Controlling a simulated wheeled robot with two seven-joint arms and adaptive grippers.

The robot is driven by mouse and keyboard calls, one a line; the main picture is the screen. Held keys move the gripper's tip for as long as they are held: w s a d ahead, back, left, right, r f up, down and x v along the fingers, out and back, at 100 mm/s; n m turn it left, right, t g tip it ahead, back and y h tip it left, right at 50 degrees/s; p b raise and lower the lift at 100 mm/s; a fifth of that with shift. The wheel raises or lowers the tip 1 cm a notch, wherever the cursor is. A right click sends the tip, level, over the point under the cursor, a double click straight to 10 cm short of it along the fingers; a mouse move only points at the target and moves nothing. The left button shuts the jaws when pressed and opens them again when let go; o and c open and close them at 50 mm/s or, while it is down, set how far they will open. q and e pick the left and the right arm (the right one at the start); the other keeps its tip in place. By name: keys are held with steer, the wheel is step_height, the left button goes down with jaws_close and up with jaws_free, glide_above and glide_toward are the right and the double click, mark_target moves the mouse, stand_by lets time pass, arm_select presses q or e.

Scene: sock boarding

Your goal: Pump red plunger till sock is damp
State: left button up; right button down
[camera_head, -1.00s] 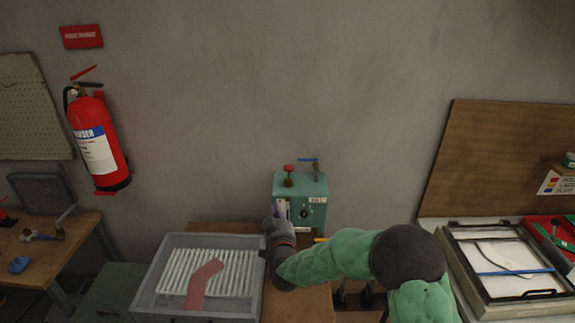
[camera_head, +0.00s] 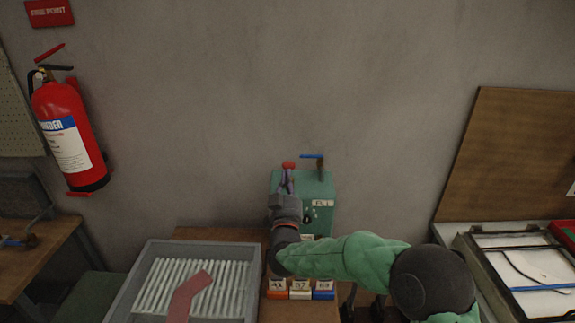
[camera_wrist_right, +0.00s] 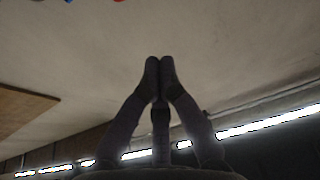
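The red plunger (camera_head: 288,165) stands on top of the green box (camera_head: 322,190) against the wall. My right gripper (camera_head: 287,178) points up just below and in front of the plunger's red knob in the head view; I cannot tell whether it touches. In the right wrist view, the gripper's fingertips (camera_wrist_right: 160,62) are together, with nothing visible between them. The pinkish-red sock (camera_head: 188,296) lies on the white ribbed rack in the grey tray (camera_head: 150,250). I cannot tell how damp it is. My left gripper is out of view.
A blue-handled lever (camera_head: 312,156) stands beside the plunger. Several coloured numbered blocks (camera_head: 300,292) sit in front of the box. A red fire extinguisher (camera_head: 68,130) hangs on the wall at left. A black-framed case (camera_head: 520,265) lies at right.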

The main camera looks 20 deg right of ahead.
step_height(320, 180, up, 3)
glide_above(287, 164)
steer(key=s, duration=0.2)
steer(key=shift+w+a+f+b, duration=0.1)
steer(key=shift+a+f+b, duration=0.1)
steer(key=shift+f+b, duration=0.55)
steer(key=shift+a+f+b, duration=0.15)
steer(key=shift+f+b, duration=0.1)
steer(key=shift+f, duration=0.9)
step_height(287, 164, down, 4)
steer(key=b, duration=0.3)
steer(key=shift+r, duration=0.1)
